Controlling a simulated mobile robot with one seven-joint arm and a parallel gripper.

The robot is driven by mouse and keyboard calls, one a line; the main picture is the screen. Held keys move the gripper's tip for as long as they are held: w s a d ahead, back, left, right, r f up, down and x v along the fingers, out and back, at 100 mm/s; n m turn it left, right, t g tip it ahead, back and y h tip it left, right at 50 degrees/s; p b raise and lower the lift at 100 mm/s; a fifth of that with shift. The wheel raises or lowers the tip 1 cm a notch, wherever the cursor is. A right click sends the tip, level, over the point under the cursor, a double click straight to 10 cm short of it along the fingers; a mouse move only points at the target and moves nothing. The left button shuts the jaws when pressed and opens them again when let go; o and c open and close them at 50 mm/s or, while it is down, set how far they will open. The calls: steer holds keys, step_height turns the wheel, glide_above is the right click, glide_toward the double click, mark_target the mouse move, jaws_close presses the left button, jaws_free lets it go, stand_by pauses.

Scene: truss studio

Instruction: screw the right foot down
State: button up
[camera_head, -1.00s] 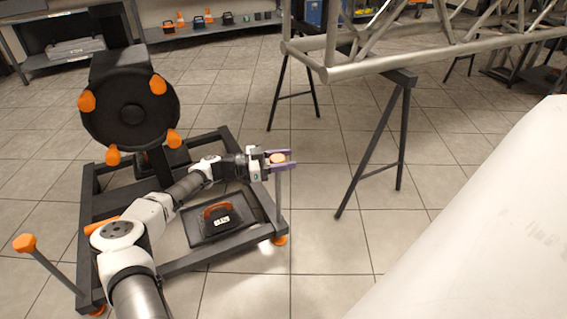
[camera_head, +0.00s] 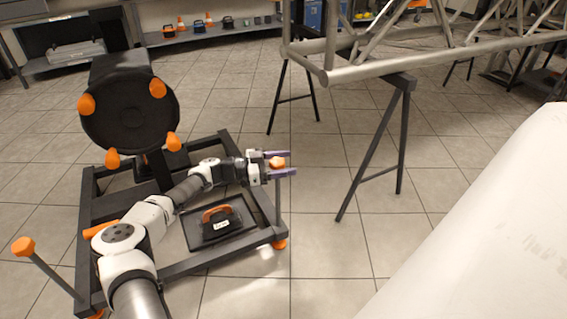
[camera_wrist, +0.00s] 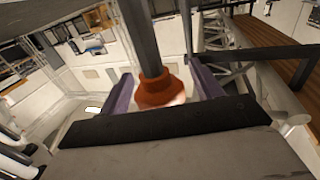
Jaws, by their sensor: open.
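The right foot is a thin grey upright rod (camera_head: 278,204) at the right corner of the dark base frame. It has an orange knob (camera_head: 277,162) on top and an orange pad (camera_head: 279,244) at floor level; I cannot tell whether the pad touches the floor. My gripper (camera_head: 286,163) is open, its purple fingers on either side of the knob. In the wrist view the orange-red knob (camera_wrist: 160,90) sits between the spread fingers, with visible gaps, and the dark rod (camera_wrist: 140,38) runs away from it.
The dark base frame (camera_head: 215,258) carries a black round head with orange knobs (camera_head: 130,115) and a black box with an orange handle (camera_head: 216,222). Another orange-knobbed rod (camera_head: 50,268) stands at left. A metal truss (camera_head: 355,68) rests on trestles at right. A white surface (camera_head: 490,240) fills the lower right.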

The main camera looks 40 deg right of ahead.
steer(key=p+v, duration=0.2)
steer(key=v, duration=1.1)
steer(key=shift+w+a, duration=0.25)
steer(key=shift+a, duration=0.05)
